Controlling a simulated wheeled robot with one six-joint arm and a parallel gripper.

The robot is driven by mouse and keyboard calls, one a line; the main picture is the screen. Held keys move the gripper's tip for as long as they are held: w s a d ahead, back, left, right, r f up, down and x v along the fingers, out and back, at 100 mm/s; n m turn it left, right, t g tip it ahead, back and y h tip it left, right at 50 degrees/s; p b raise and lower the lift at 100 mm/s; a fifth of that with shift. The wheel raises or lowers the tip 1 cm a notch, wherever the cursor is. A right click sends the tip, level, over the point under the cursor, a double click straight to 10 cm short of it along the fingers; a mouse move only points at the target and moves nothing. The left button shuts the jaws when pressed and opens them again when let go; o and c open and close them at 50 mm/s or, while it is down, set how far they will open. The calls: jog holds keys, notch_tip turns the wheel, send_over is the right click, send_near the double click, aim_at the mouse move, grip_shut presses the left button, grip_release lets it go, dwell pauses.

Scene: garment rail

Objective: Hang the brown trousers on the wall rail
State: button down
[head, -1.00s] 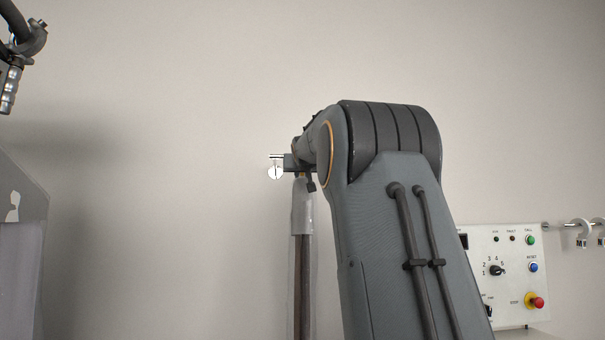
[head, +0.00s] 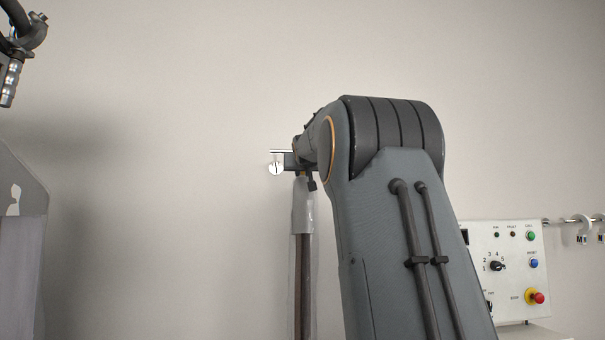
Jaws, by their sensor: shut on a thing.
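The brown trousers (head: 303,270) hang straight down below my gripper (head: 288,160) in the head view, in a clear cover with a paler top. Their lower part runs out of the picture. My gripper is high up in front of the bare wall, left of my arm's large joint, and mostly hidden by it. It is shut on the trousers' hanger, of which a small white disc and bright metal (head: 276,166) show at the left. The wall rail (head: 556,222) comes in at the right edge, lower than my gripper and well apart from it.
White size rings (head: 584,232) sit on the rail. A white control panel (head: 510,265) with buttons and a red stop knob stands left of the rail, behind my arm. A grey machine (head: 22,230) and a hanging hose (head: 15,50) are at the left. The wall between is clear.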

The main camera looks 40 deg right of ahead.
jog(key=shift+f+b, duration=0.6)
dwell(0.3)
jog(key=c, duration=1.6)
grip_release()
jog(key=shift+s, duration=0.1)
jog(key=shift+o, duration=0.2)
jog(key=shift+f, duration=0.15)
jog(key=shift+b+v, duration=1.2)
jog(key=shift+v, duration=2.7)
jog(key=shift+o, duration=1)
